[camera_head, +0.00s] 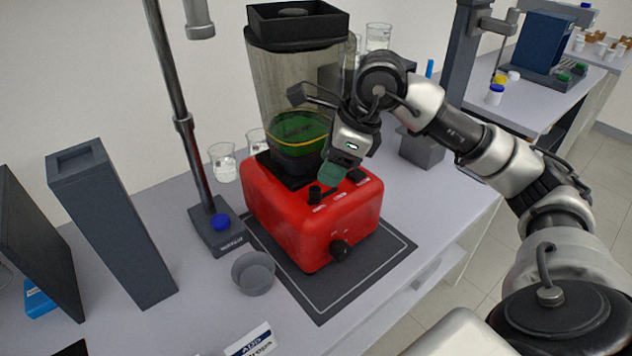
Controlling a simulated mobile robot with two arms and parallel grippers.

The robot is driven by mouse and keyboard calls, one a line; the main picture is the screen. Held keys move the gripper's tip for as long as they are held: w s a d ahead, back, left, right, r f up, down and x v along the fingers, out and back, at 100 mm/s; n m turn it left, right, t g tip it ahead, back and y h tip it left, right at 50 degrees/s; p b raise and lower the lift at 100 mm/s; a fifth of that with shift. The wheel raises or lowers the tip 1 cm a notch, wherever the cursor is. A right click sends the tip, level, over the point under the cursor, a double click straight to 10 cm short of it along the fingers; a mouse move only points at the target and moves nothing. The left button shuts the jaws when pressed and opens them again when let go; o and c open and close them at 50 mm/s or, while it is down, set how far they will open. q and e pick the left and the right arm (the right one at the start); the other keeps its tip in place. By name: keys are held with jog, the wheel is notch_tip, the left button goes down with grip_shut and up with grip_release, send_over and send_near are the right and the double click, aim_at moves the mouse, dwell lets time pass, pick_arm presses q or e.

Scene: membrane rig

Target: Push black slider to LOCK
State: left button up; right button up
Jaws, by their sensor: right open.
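A red blender base (295,228) stands on a dark mat, with a tall clear jar (290,85) on top holding green contents. Two small black controls stick up from its top front edge: a left one (314,193) and a right one (358,177). Small white labels lie beside them, too small to read, so I cannot tell which is the slider or where LOCK is. A black knob (340,250) is on the front face. My right gripper (333,174) is open, pointing down just above the panel between the two controls. I cannot tell if it touches. My left gripper is out of view.
A stand with a metal post (185,135) and blue button is left of the base. A grey cup (253,273) sits in front, beakers (222,162) behind. A tall grey box (112,225) stands at left. The mat (385,262) is clear at right.

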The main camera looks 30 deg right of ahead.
aim_at(317, 188)
jog(key=x, duration=0.3)
jog(key=shift+w+a+f, duration=0.1)
jog(key=shift+w+f, duration=0.1)
jog(key=shift+f, duration=0.05)
jog(key=shift+p+x, duration=0.45)
jog(key=shift+x, duration=0.95)
jog(key=shift+c, duration=0.3)
grip_shut()
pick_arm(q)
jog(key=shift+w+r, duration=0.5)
